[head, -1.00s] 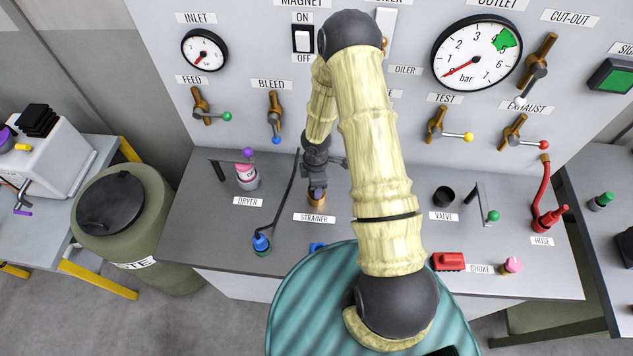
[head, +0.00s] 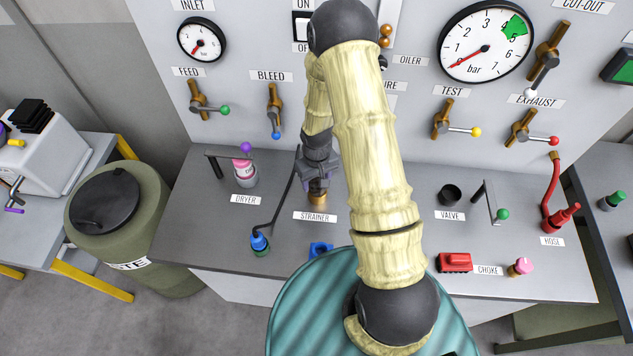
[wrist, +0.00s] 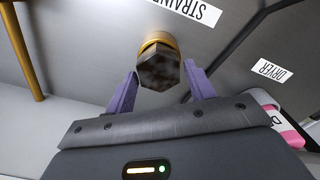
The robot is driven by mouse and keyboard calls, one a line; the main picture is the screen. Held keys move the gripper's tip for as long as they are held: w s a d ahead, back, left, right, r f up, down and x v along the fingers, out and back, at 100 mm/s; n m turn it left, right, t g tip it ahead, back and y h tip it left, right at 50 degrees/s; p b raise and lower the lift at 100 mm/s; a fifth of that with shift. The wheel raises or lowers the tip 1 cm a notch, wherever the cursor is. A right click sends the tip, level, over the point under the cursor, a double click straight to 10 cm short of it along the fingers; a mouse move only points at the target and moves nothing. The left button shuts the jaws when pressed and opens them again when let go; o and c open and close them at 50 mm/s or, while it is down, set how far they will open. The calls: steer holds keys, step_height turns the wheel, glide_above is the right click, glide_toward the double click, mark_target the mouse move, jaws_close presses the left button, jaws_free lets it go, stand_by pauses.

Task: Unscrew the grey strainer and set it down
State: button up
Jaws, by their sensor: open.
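The strainer shows in the wrist view as a dark grey hexagonal cap (wrist: 158,71) on a brass collar (wrist: 157,41). In the head view the brass collar (head: 318,201) stands on the bench behind the STRAINER label, and my gripper hides most of the cap. My gripper (head: 317,185) is right above it, pointing down. In the wrist view its two purple fingers (wrist: 160,82) are open, one on each side of the cap near its end. A gap shows at the right finger; I cannot tell whether the left one touches.
The valve socket (head: 449,196), a green-knobbed lever (head: 502,214) and the red hose (head: 558,205) are to the right. The gauge panel rises behind.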

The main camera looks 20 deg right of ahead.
steer(key=m, duration=0.4)
steer(key=shift+f+m+b, duration=0.1)
steer(key=shift+m+b, duration=0.3)
steer(key=m, duration=0.4)
steer(key=shift+m, duration=0.4)
steer(key=c, duration=0.7)
steer(key=shift+o, duration=0.2)
steer(key=n, duration=0.4)
steer(key=shift+b, duration=0.35)
steer(key=n, duration=0.3)
steer(key=shift+w+a+r, duration=0.1)
steer(key=shift+r, duration=0.1)
steer(key=n, duration=0.3)
steer(key=shift+n, duration=0.3)
steer(key=n, duration=0.4)
steer(key=shift+n, duration=0.3)
steer(key=o, duration=0.7)
steer(key=shift+c, duration=0.2)
